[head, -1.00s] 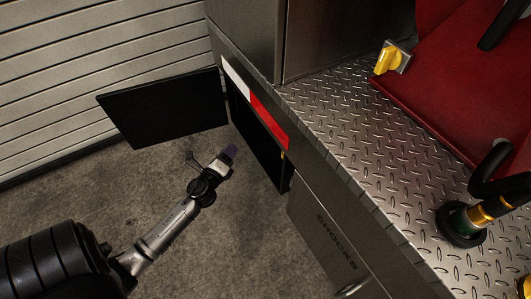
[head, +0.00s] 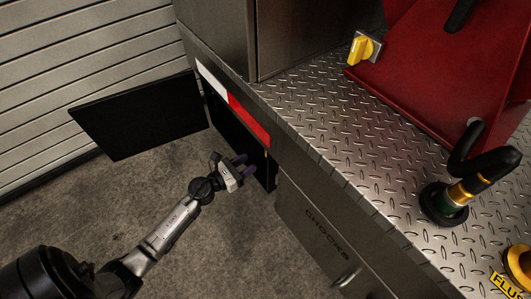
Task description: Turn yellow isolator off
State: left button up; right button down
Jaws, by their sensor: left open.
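A yellow rotary handle (head: 361,48) on a small grey plate sits at the left edge of a red panel, above the tread-plate deck. I cannot tell whether it is the yellow isolator. A tiny yellow spot (head: 266,154) shows at the right edge of an open dark compartment (head: 232,130) under the deck. The compartment's inside is too dark to make out. My left gripper (head: 243,164) is open and empty at the mouth of this compartment, its dark fingers pointing towards it. My right gripper is not in view.
A black door (head: 138,115) stands swung open left of the compartment. A closed "CHOCKS" locker (head: 318,230) with a handle is to the right. A red and white strip (head: 248,119) edges the deck (head: 345,125). A black hose with brass fitting (head: 458,193) stands on it. The floor in front is clear.

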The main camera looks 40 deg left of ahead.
pick_arm(q)
jog(key=x, duration=0.8)
jog(key=shift+b, duration=0.35)
grip_shut()
